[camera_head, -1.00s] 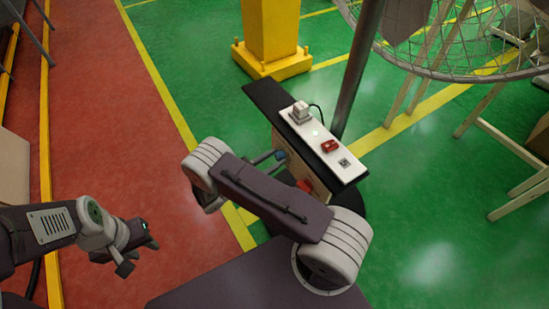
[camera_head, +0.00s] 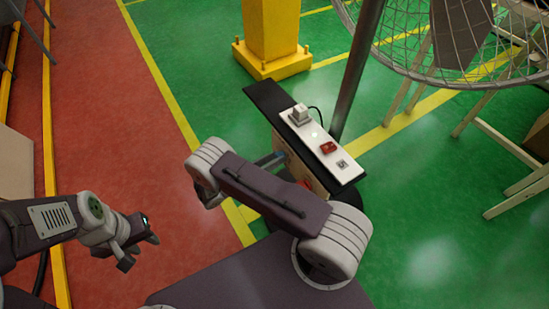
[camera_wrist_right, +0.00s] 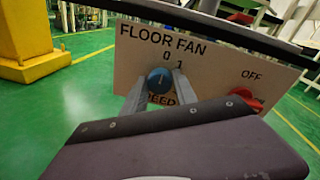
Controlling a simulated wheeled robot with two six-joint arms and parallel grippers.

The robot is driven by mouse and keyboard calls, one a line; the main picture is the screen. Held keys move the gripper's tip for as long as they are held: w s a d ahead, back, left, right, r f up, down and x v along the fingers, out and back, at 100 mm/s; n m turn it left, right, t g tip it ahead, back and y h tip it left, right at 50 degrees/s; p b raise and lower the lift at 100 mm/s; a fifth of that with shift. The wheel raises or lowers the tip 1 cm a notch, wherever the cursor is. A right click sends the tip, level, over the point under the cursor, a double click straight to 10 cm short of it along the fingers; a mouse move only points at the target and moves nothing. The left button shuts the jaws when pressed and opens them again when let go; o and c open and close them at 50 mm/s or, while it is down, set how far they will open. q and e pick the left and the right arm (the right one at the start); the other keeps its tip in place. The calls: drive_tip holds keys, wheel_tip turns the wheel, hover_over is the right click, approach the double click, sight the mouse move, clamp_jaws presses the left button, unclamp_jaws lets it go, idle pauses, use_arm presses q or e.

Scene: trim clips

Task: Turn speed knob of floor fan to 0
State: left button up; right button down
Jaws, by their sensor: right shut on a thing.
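The label below is partly covered by the fingers. A thin mark on the knob points roughly upward; I cannot tell exactly which number it meets. In the head view, my right arm hides most of this panel. My left gripper (camera_head: 140,250) is open and empty over the red floor.
A red OFF switch (camera_wrist_right: 240,98) sits right of the knob. On top of the box are a plug (camera_head: 300,115) and a red switch (camera_head: 328,147). The fan's wire cage (camera_head: 470,70) and pole (camera_head: 357,70) stand behind, with a yellow pillar (camera_head: 271,30) at the back.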

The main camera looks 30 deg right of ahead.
idle(0.5)
drive_tip(key=c, duration=1)
unclamp_jaws()
drive_tip(key=shift+a, duration=0.45)
drive_tip(key=s+a+p, duration=0.1)
drive_tip(key=a, duration=0.7)
drive_tip(key=shift+r, duration=0.25)
drive_tip(key=shift+s, duration=0.1)
